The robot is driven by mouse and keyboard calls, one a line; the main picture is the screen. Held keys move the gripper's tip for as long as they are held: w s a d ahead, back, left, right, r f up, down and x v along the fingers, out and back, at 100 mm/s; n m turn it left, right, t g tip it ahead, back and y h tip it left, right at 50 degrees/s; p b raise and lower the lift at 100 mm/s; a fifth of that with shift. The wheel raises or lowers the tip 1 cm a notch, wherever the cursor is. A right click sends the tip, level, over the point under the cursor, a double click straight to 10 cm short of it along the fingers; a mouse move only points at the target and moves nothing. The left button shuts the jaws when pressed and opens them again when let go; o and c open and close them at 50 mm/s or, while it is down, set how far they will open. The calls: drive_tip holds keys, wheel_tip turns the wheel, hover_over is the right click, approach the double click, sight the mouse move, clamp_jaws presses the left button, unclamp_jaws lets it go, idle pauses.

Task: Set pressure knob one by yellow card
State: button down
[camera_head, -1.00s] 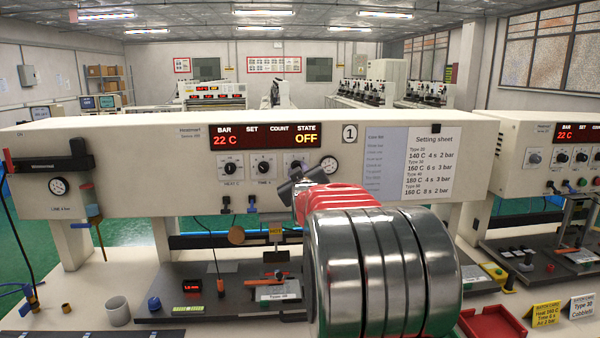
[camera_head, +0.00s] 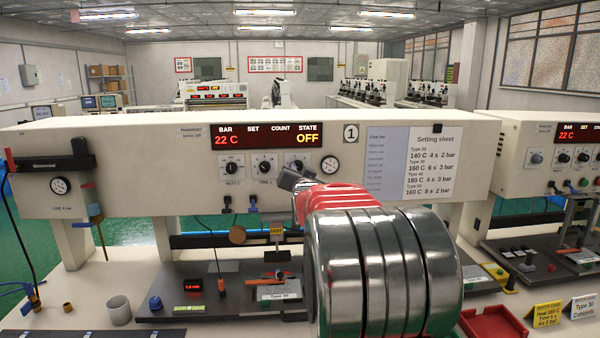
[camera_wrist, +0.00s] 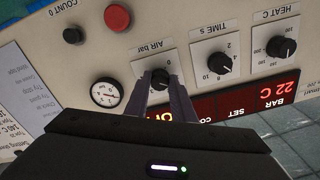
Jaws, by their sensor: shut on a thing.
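The pressure knob, marked Air bar (camera_wrist: 160,75), is on the white press panel, seen upside down in the wrist view. My gripper (camera_wrist: 161,87) is shut on this knob, one finger on each side. The fingers hide part of the dial, and I cannot read its setting. In the head view my gripper (camera_head: 291,181) is at the panel, right of the Time knob (camera_head: 265,167), and covers the Air knob. The yellow card (camera_head: 546,313) stands at the lower right and reads heat 160 C, time 6 s, air 2 bar.
The Heat knob (camera_wrist: 281,47) and a red button (camera_wrist: 117,18) are on the same panel. A round gauge (camera_wrist: 106,92) is beside the Air knob. The display (camera_head: 265,135) reads 22 C and OFF. A setting sheet (camera_head: 432,165) hangs to the right.

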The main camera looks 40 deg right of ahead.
drive_tip(key=shift+s+d+m, duration=0.1)
drive_tip(key=shift+m, duration=3.9)
drive_tip(key=shift+f, duration=0.1)
drive_tip(key=c, duration=1.8)
unclamp_jaws()
drive_tip(key=shift+s+d, duration=0.1)
drive_tip(key=shift+c, duration=0.2)
drive_tip(key=o, duration=0.3)
drive_tip(key=shift+a, duration=0.2)
drive_tip(key=shift+s+a+r, duration=0.2)
drive_tip(key=shift+s+a, duration=0.05)
drive_tip(key=v, duration=1.3)
drive_tip(key=shift+f, duration=0.15)
